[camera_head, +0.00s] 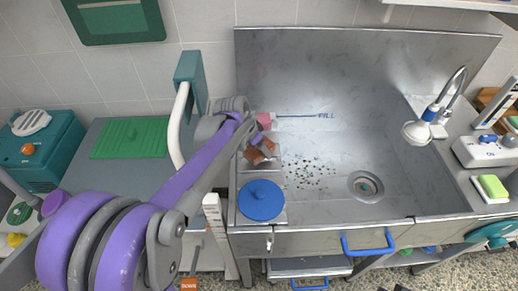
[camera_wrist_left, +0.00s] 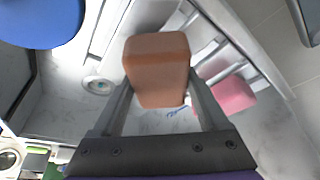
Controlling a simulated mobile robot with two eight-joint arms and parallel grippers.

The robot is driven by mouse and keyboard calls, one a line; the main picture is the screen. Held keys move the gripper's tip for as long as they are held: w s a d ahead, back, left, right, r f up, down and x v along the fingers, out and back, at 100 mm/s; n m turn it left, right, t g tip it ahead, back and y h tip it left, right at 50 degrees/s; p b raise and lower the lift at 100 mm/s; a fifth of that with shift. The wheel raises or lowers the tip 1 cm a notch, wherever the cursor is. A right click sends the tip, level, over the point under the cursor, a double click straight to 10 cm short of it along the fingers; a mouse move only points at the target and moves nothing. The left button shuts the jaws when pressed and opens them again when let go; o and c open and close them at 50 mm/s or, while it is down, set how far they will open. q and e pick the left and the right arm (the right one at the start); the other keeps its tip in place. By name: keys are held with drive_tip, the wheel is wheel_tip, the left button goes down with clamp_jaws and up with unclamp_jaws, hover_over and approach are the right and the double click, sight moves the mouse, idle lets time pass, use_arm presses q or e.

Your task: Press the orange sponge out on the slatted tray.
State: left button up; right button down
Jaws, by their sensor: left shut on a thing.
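The orange sponge (camera_wrist_left: 157,60) is between the fingers of my left gripper (camera_wrist_left: 158,95) in the left wrist view. In the head view, brown-orange parts of it (camera_head: 254,156) show beside my left gripper (camera_head: 262,146), at the left side of the steel sink. The slatted tray (camera_wrist_left: 208,52) shows as pale bars behind the sponge in the wrist view; much of it is hidden by sponge and fingers. I cannot tell whether the sponge touches the bars. My right gripper is in neither view.
A pink block (camera_head: 264,121) lies close beyond my left gripper. A blue round lid (camera_head: 261,200) is nearer the front. Dark crumbs (camera_head: 308,173) and a drain (camera_head: 366,187) are in the basin. A tap (camera_head: 440,105) and a green-yellow sponge (camera_head: 493,186) stand at the right.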

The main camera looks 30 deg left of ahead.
use_arm(q)
drive_tip(key=shift+f, duration=0.45)
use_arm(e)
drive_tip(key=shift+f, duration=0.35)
use_arm(q)
drive_tip(key=shift+s+f, duration=0.1)
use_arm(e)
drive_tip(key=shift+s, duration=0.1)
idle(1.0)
